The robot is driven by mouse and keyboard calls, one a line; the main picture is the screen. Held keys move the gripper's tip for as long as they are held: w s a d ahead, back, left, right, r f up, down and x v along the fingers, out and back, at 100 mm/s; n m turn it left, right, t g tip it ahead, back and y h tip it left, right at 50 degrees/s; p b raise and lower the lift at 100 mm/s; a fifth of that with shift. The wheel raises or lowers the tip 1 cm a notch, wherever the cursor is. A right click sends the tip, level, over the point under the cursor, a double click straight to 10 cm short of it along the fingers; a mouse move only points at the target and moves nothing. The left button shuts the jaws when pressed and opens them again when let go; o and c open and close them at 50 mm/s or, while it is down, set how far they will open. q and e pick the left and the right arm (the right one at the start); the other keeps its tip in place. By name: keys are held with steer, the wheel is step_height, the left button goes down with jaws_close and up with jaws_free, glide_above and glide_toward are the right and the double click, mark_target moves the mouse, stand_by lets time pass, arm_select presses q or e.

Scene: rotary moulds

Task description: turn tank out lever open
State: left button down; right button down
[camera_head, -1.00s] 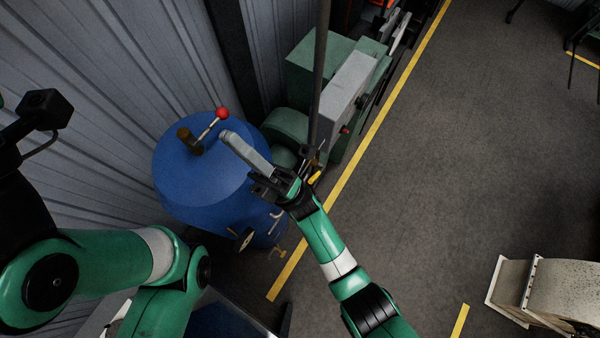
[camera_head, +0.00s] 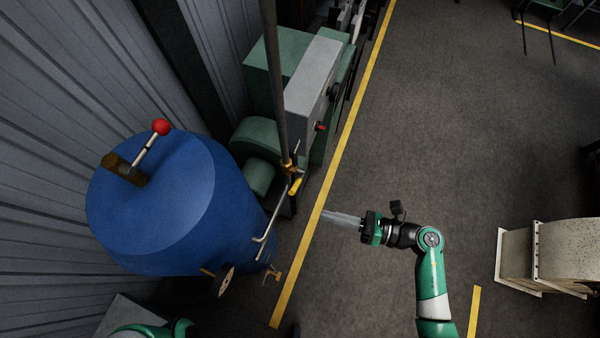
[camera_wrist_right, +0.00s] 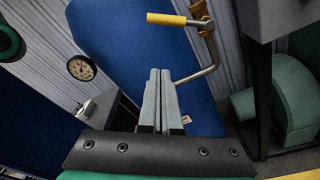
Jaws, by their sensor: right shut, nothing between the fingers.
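The blue tank (camera_head: 160,205) stands at left. A yellow-handled lever (camera_head: 295,187) sits on a brass valve beside the tank, at the bent outlet pipe (camera_head: 268,225). In the right wrist view its yellow handle (camera_wrist_right: 166,19) lies roughly crosswise at the top, beyond my fingertips. A second lever with a red ball (camera_head: 161,127) is on the tank's top. Which lever is the tank out lever is not labelled. My right gripper (camera_head: 326,217) is shut and empty, right of the yellow lever and apart from it; its fingers (camera_wrist_right: 157,75) point towards the tank side. My left gripper is out of view.
A green machine with a grey box (camera_head: 313,78) and a vertical pipe (camera_head: 275,80) stand behind the valve. A round gauge (camera_wrist_right: 81,67) is on the tank side. A beige machine (camera_head: 560,258) stands at right. The floor (camera_head: 440,130) between is clear.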

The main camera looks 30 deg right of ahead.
mark_target(298, 182)
steer(key=x, duration=1)
steer(key=d+r+p, duration=0.2)
steer(key=r, duration=0.1)
steer(key=shift+w+d+r, duration=0.15)
steer(key=shift+w+d, duration=0.05)
steer(key=shift+r, duration=0.1)
